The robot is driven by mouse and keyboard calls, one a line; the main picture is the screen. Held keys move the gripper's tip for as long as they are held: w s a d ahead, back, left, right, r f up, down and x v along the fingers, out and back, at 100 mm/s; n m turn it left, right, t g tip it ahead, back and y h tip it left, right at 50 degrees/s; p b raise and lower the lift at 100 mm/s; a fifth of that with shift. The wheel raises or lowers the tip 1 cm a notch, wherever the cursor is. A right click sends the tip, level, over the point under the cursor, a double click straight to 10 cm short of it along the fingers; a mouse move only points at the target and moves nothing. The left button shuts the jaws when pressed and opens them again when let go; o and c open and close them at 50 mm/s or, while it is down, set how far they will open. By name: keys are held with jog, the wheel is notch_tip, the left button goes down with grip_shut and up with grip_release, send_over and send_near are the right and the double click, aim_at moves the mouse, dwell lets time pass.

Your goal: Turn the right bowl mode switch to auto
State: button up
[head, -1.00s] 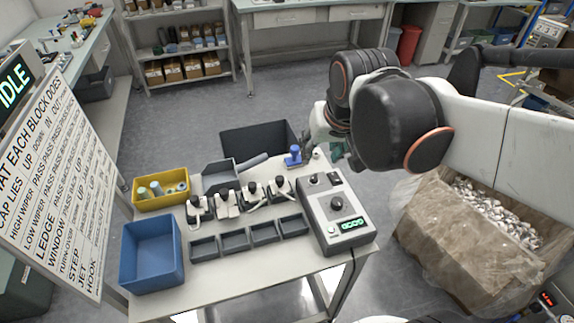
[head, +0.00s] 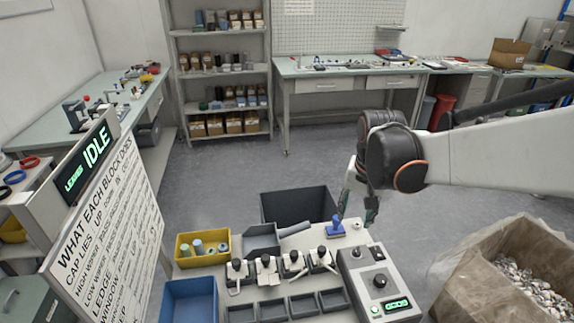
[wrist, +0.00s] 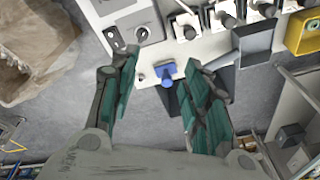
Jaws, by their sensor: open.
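A grey control box (head: 366,264) with a large black knob (head: 380,281), a smaller control at its far end and a lit green display (head: 397,304) stands at the right end of the white table. The box also shows in the wrist view (wrist: 116,14), with its dark knob (wrist: 141,33). No label for the right bowl mode switch is legible, so I cannot tell which control it is. My gripper (head: 357,207) is open and empty, beyond the table's far right corner. In the wrist view its green fingers (wrist: 161,62) are spread apart, with the box ahead and slightly left.
A blue-handled item (head: 335,227) stands near the box; in the wrist view (wrist: 166,78) it appears between my fingers. Several black-topped units (head: 267,268) line the table beside dark trays (head: 271,309). A yellow bin (head: 183,261), blue bin (head: 187,302) and cardboard box (head: 487,269) stand around.

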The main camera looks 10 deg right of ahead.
aim_at(357, 249)
jog(key=d+f+m+b, duration=0.1)
jog(key=f, duration=0.4)
jog(key=w+d+f+g+b, duration=0.1)
jog(key=f, duration=0.5)
jog(key=w+d+f+m+g+b, duration=0.1)
jog(key=d+f, duration=0.1)
jog(key=f, duration=0.4)
jog(key=shift+f+m, duration=0.15)
jog(key=shift+m, duration=0.15)
jog(key=shift+c, duration=0.5)
grip_shut()
